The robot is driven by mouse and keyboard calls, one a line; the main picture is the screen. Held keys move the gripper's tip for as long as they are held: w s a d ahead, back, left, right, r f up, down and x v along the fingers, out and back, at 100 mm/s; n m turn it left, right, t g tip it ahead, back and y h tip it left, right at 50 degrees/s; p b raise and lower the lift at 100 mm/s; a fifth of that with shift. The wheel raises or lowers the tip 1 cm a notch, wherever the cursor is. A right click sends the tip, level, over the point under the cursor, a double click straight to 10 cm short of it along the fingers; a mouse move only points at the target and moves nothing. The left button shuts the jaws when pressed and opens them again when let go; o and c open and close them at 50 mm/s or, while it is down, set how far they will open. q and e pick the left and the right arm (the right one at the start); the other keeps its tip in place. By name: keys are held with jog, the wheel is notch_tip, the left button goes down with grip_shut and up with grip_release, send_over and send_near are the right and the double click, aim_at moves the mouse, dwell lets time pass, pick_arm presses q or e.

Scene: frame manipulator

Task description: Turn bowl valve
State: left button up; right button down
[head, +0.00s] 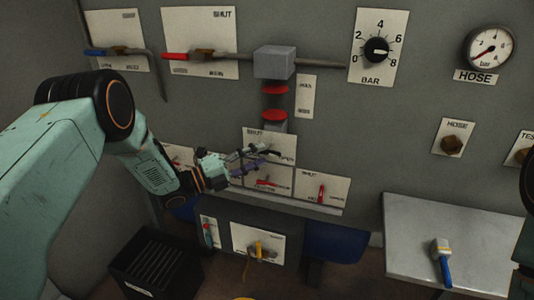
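My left gripper (264,157) reaches in from the left to the small valve plates low on the wall. Its two fingers look spread, with a gap between them, in front of a plate marked SHUT and OPEN (257,133). The fingers cover most of that plate's valve, and I cannot tell whether they touch it. Just below is a plate with a red lever (267,183), and to its right another plate with a red lever (321,192). The word bowl is not readable on any plate. My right gripper is out of view; only part of that arm shows at the right edge.
A grey block (273,62) with red discs below it juts from the wall above the plates. A grey table (466,236) with a blue-handled brush (442,262) stands at right. A black crate (163,264) is on the floor at lower left.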

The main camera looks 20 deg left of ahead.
aim_at(267, 152)
pick_arm(q)
jog(key=x, duration=0.3)
jog(key=shift+w+a+f, duration=0.1)
jog(key=shift+w+f, duration=0.05)
jog(key=shift+f, duration=0.05)
jog(key=shift+w+d+r, duration=0.1)
jog(key=shift+d+r, duration=0.1)
jog(key=shift+d, duration=0.05)
jog(key=shift+c, duration=0.4)
jog(key=shift+f, duration=0.1)
jog(key=shift+c, duration=0.7)
grip_shut()
